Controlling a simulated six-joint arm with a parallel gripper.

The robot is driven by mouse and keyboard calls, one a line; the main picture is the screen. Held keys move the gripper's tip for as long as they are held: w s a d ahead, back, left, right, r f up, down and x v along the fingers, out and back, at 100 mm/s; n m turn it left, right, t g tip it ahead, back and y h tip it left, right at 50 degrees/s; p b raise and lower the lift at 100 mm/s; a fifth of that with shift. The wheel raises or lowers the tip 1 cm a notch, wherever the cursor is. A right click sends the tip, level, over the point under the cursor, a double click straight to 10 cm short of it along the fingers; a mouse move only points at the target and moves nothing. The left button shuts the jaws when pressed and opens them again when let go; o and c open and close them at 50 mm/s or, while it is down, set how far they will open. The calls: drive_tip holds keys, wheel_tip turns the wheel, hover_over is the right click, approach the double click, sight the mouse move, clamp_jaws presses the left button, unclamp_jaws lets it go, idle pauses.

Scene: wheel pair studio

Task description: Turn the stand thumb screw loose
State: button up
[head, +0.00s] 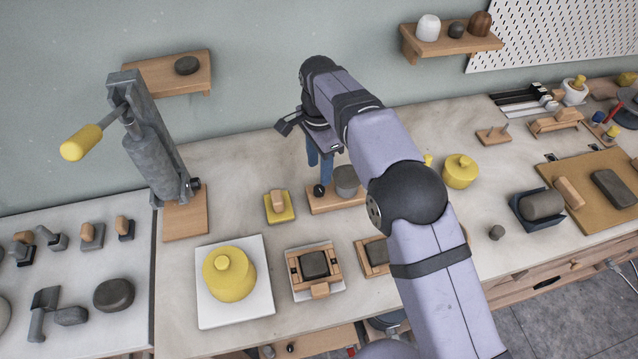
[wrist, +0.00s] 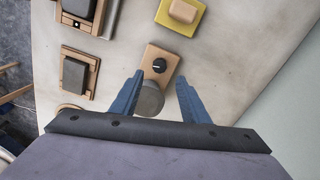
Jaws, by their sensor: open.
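The stand is a small wooden board (head: 335,203) on the bench, and it also shows in the wrist view (wrist: 151,54). Its thumb screw is a small black knob (head: 319,190); in the wrist view the knob (wrist: 159,66) has a pale line on top. A grey cylinder (head: 346,180) stands on the same board next to the knob. My gripper (head: 320,178) points down above the board with its blue fingers apart. In the wrist view the knob lies just beyond the gap between the fingertips (wrist: 160,79), and nothing is held.
A yellow block with a wooden handle (head: 279,206) sits left of the stand. A wooden frame with a dark block (head: 314,265) and a yellow lidded jar (head: 229,274) are in front. A grey lever press (head: 155,150) stands at left. Bare bench lies behind the yellow block.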

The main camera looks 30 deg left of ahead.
sight(319, 188)
drive_tip(key=shift+s+f+p, duration=0.1)
drive_tip(key=shift+f+p, duration=1.4)
drive_tip(key=shift+f, duration=2.2)
clamp_jaws()
